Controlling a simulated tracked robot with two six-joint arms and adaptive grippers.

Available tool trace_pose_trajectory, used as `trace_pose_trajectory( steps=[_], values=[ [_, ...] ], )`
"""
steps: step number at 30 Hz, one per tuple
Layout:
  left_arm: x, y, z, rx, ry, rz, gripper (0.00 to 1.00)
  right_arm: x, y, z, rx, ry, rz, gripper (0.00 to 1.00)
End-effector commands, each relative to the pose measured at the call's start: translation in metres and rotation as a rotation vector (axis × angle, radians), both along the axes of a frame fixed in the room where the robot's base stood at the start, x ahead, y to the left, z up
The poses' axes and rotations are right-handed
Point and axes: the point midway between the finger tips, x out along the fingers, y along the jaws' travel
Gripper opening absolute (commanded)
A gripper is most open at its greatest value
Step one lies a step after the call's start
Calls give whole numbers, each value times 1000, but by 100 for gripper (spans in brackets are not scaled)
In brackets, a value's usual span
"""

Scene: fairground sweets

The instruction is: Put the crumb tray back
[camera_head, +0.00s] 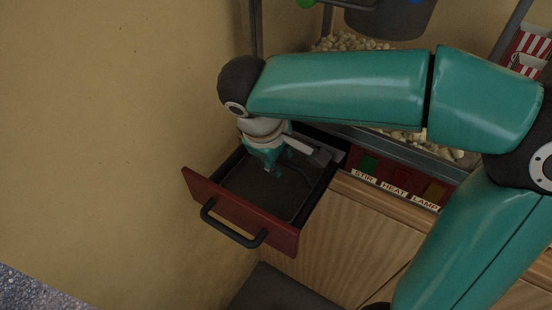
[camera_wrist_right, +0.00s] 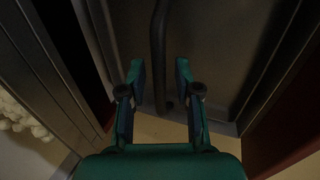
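The crumb tray (camera_head: 248,188) is a dark, shallow tray lying in the pulled-out drawer with a red front (camera_head: 232,212). In the right wrist view the grey tray floor (camera_wrist_right: 215,45) shows with a dark bar handle (camera_wrist_right: 159,45) across it. My right gripper (camera_head: 282,160) reaches down over the drawer, partly hidden by its own wrist. In the right wrist view its fingers (camera_wrist_right: 160,72) are apart, one on each side of the bar, with gaps showing. I cannot tell how far above the bar they are. My left gripper is not in view.
The drawer's black handle (camera_head: 232,228) sticks out in front. Right of the drawer are the STIR, HEAT and LAMP buttons (camera_head: 402,178) above a wooden cabinet (camera_head: 345,235). Popcorn (camera_head: 345,42) lies behind my right arm. A plain wall (camera_head: 90,130) is on the left.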

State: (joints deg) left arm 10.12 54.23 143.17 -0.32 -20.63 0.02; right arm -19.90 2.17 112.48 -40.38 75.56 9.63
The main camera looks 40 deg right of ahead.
Motion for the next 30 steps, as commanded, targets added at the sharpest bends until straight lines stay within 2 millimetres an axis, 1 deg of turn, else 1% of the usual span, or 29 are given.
trace_pose_trajectory(
  steps=[8,11,14,17,24,27,30],
  values=[
    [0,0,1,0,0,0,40,0,0,1,0,0,-1,37],
    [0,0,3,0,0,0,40,0,0,4,0,0,-1,37],
    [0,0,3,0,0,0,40,-1,3,13,0,-3,0,37],
    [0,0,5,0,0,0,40,-3,8,28,1,-5,1,37],
    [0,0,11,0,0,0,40,-10,24,74,1,-5,2,37],
    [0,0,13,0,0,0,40,-12,30,91,1,-3,1,37],
    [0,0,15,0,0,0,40,-14,34,104,1,-2,1,37]
  ],
)
